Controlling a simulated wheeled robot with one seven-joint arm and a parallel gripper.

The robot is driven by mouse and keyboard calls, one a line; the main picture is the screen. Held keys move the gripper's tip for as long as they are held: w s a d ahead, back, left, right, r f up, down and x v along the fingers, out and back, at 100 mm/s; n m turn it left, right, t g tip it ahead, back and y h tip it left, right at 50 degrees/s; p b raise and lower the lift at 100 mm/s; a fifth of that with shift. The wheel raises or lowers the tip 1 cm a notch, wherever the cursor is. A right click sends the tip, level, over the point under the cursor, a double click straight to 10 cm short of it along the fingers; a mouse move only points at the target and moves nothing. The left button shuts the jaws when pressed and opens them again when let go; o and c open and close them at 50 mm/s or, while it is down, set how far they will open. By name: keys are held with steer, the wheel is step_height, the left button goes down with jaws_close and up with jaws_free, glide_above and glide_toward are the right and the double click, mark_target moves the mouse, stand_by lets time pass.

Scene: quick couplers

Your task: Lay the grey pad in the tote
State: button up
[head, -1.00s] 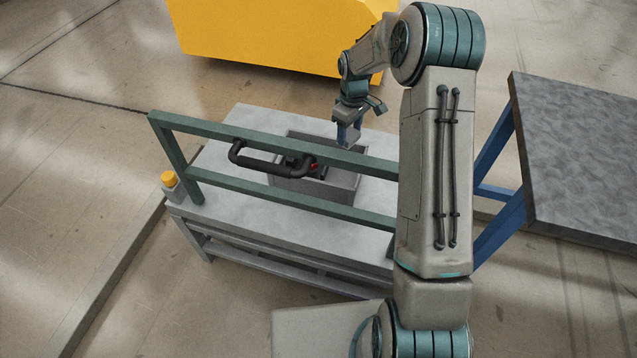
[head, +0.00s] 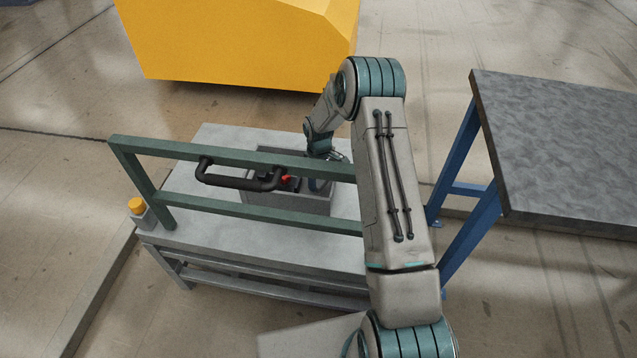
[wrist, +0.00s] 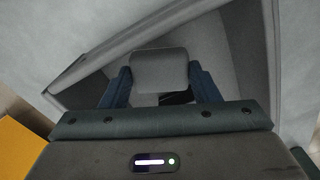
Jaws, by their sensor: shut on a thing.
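The grey pad (wrist: 160,70) is a small rounded grey block between the two blue fingers of my gripper (wrist: 161,84) in the wrist view. My gripper is shut on it. The grey tote (head: 285,205) stands on the light grey table behind a green rail. In the wrist view the tote's rim (wrist: 130,42) and walls surround the pad. I cannot tell whether the pad touches the floor.
A green rail (head: 250,208) with a black handle (head: 240,184) crosses in front of the tote. Red and dark items (head: 287,180) lie inside the tote. A yellow-topped post (head: 137,206) is at the table's left end. A dark-topped table (head: 560,150) stands right, a yellow bin (head: 230,40) behind.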

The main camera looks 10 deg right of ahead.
steer(key=shift+f, duration=1.15)
steer(key=shift+f, duration=0.25)
steer(key=o, duration=1)
steer(key=shift+c, duration=0.2)
steer(key=shift+r, duration=0.1)
step_height(320, 180, up, 12)
steer(key=p, duration=0.1)
steer(key=shift+r, duration=0.15)
